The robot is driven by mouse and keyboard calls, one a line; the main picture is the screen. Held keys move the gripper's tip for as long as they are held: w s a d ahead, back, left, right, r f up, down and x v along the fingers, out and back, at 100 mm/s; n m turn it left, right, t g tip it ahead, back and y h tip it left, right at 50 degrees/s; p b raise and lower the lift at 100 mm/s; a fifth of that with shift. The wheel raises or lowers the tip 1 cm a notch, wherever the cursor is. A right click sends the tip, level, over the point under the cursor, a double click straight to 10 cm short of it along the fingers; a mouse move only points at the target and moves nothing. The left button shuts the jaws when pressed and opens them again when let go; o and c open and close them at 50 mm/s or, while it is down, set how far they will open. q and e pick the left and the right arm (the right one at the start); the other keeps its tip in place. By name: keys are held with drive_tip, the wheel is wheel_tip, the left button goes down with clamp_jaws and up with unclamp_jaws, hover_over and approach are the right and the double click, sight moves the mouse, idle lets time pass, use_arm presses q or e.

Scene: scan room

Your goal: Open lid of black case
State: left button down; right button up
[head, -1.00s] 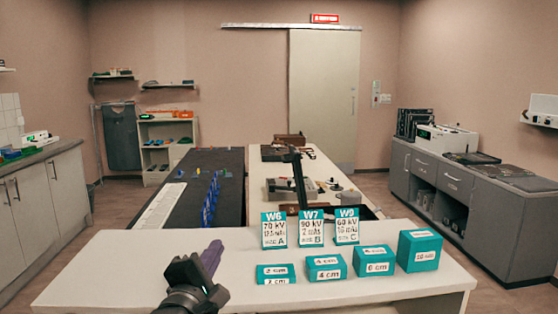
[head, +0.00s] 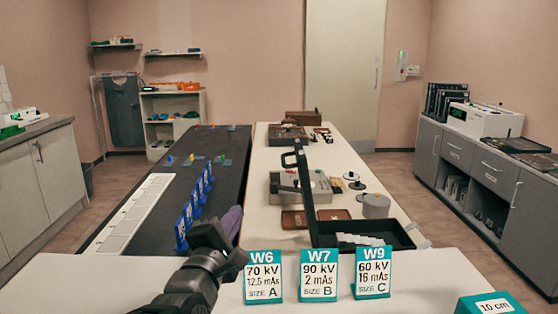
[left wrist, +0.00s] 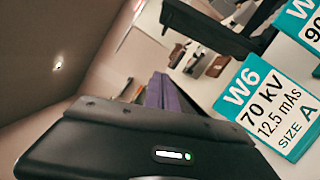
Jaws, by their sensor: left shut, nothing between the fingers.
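The black case (head: 372,235) lies on the pale table behind the row of teal signs. Its lid (head: 305,195) stands upright at the left side of the case, seen nearly edge-on. Pale pieces lie inside the case. My left gripper (head: 233,221), with purple fingers, is left of the case and apart from it, near the W6 sign. Its fingers also show in the left wrist view (left wrist: 172,95), closed together and empty. My right gripper is in neither view.
Teal signs W6 (head: 263,276), W7 (head: 319,275) and W9 (head: 372,273) stand on the near counter in front of the case. A teal block (head: 490,304) is at the lower right. Blue holders (head: 196,206) line the dark table to the left.

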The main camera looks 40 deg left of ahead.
use_arm(q)
drive_tip(key=shift+s, duration=0.15)
drive_tip(key=shift+r, duration=0.1)
drive_tip(key=d+p+x, duration=0.1)
drive_tip(key=p+x, duration=0.1)
drive_tip(key=x, duration=0.8)
drive_tip(key=w+d+r+p+x, duration=0.1)
drive_tip(key=d+p+x, duration=0.1)
drive_tip(key=x, duration=0.9)
drive_tip(key=shift+d+r+p, duration=0.25)
drive_tip(key=shift+r+p, duration=0.05)
drive_tip(key=shift+p, duration=0.25)
drive_tip(key=shift+w, duration=0.15)
